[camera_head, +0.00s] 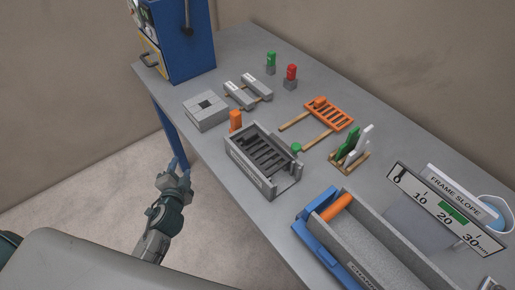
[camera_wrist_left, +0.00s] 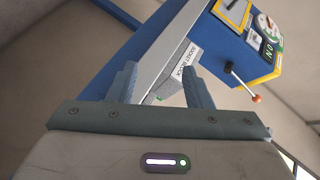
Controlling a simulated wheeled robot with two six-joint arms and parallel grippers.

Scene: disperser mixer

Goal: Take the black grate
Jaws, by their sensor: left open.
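The black grate (camera_head: 262,152) is a dark slatted piece lying inside a grey open-topped box (camera_head: 240,157) on the table. My left gripper (camera_head: 173,172) is in front of the table's near edge, over the floor, to the left of the box and apart from it. In the left wrist view its two fingers (camera_wrist_left: 160,88) are spread with nothing between them. The black grate does not show in the left wrist view. My right gripper is not in view.
An orange grate (camera_head: 330,113) lies behind the box on wooden rails. An orange block (camera_head: 235,120) stands at the box's back left corner. A grey socket block (camera_head: 205,112) is to the left. A grey trough (camera_head: 375,245) with a blue frame is at the right.

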